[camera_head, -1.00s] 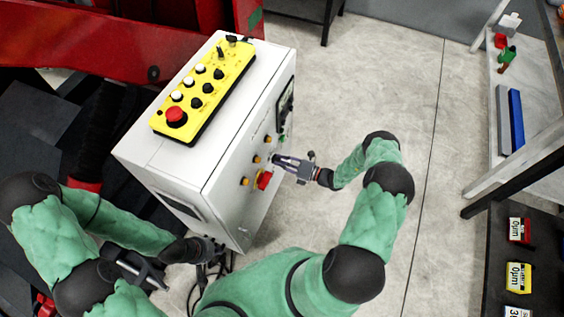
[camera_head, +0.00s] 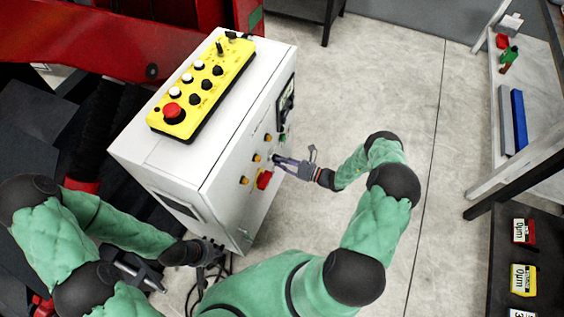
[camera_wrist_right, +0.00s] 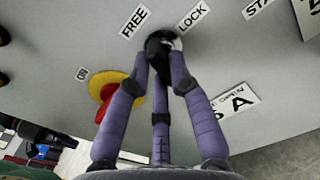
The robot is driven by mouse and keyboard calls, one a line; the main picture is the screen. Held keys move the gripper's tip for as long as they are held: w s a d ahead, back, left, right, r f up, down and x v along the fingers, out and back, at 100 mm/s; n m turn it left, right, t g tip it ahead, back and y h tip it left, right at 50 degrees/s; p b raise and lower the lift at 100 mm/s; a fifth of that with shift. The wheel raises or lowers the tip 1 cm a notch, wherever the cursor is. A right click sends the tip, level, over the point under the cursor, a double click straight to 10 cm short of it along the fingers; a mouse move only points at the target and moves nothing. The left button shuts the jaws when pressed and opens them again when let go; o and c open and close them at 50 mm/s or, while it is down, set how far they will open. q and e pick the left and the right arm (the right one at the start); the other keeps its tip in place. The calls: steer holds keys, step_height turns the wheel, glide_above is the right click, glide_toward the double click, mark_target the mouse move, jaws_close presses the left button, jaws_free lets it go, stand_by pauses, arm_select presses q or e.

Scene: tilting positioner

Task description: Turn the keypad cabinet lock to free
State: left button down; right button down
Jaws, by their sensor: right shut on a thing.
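The white keypad cabinet (camera_head: 225,165) stands in the middle of the head view.
A red rotary switch on a yellow plate (camera_wrist_right: 110,92) sits close beside the lock. A yellow button box (camera_head: 203,88) lies on the cabinet top. A light bench (camera_head: 540,90) and a dark rack stand at the right. The floor between is clear.

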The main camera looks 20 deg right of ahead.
steer(key=shift+f+n, duration=0.1)
steer(key=shift+n, duration=1.4)
steer(key=c, duration=1.1)
jaws_free()
steer(key=v, duration=1.2)
steer(key=shift+a, duration=0.1)
